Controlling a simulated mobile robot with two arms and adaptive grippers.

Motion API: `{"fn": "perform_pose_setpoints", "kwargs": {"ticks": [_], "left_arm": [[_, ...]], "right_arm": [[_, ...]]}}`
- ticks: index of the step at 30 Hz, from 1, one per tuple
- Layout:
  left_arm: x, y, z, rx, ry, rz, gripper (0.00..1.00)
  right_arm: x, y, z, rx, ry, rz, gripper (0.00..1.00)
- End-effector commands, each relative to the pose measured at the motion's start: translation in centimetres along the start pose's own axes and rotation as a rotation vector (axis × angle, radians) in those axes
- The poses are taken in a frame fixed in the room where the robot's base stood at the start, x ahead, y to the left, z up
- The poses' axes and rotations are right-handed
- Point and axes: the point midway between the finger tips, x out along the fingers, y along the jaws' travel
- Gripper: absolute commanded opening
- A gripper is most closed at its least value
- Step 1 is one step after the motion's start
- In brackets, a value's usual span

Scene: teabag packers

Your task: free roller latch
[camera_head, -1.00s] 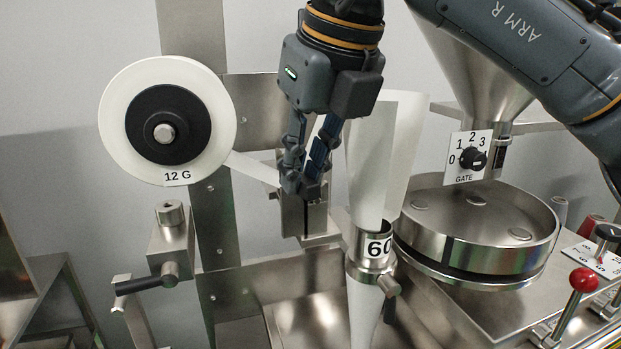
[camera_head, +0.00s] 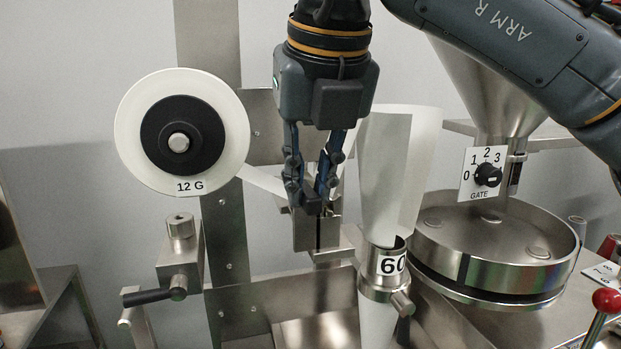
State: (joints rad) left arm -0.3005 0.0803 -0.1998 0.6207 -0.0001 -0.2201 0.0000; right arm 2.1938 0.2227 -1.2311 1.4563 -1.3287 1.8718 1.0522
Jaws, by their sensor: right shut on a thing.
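My right gripper (camera_head: 308,203) hangs from above in the middle of the view, its fingers pointing down. It is shut on a small part at the top of the slotted metal roller block (camera_head: 306,236), which I take to be the roller latch. The fingertips hide most of that part, so its shape and position cannot be told. A strip of white paper (camera_head: 262,180) runs from the white paper roll (camera_head: 230,120), marked 12 G, toward the block and passes behind the fingers. My left gripper is not in view.
The white paper tube (camera_head: 380,170) and the metal collar marked 60 (camera_head: 385,285) stand close right of my gripper. Further right are the hopper with its GATE dial (camera_head: 488,175) and a round metal drum (camera_head: 495,245). A black-handled lever (camera_head: 148,297) is at lower left.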

Motion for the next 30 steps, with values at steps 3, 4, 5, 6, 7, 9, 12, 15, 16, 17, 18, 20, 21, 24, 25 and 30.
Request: {"fn": "perform_pose_setpoints", "kwargs": {"ticks": [3,4,5,6,7,9,12,15,16,17,18,20,21,24,25,30], "left_arm": [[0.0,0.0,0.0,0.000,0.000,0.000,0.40],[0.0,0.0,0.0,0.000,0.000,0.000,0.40],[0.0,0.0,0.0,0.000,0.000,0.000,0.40],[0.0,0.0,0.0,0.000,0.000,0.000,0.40],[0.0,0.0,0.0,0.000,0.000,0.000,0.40],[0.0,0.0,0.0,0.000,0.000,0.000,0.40],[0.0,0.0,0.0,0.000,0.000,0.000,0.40],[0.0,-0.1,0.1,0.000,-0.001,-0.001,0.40],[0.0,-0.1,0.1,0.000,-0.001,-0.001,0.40],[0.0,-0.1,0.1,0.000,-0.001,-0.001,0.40],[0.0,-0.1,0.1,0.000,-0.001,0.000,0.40],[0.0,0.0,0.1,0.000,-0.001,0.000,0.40],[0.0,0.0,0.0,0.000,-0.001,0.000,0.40],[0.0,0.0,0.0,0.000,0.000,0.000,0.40],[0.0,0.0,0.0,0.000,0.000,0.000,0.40],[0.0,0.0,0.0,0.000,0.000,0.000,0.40]], "right_arm": [[-0.1,0.0,0.1,0.004,-0.003,0.001,0.23],[-0.1,0.0,0.1,0.003,-0.003,0.001,0.29],[-0.1,0.0,0.1,0.003,-0.003,0.001,0.35],[-0.1,0.0,0.1,0.003,-0.003,0.001,0.40],[-0.1,0.0,0.1,0.002,-0.002,0.001,0.40],[-0.1,0.0,0.1,0.002,-0.002,0.001,0.40],[0.0,0.0,0.0,0.001,-0.001,0.001,0.40],[-0.1,0.0,0.0,0.001,-0.002,0.001,0.40],[-0.3,0.0,0.1,0.001,-0.002,0.001,0.40],[-0.5,0.0,0.1,0.001,-0.003,0.001,0.40],[-0.9,0.0,0.1,0.002,-0.004,0.001,0.40],[-1.7,0.0,0.1,0.002,-0.004,0.000,0.40],[-2.4,0.0,0.1,0.002,-0.004,0.001,0.40],[-4.5,0.1,0.1,0.001,-0.005,0.001,0.40],[-5.2,0.1,0.1,0.002,-0.006,0.002,0.40],[-8.9,0.0,0.1,0.004,-0.005,0.000,0.40]]}}
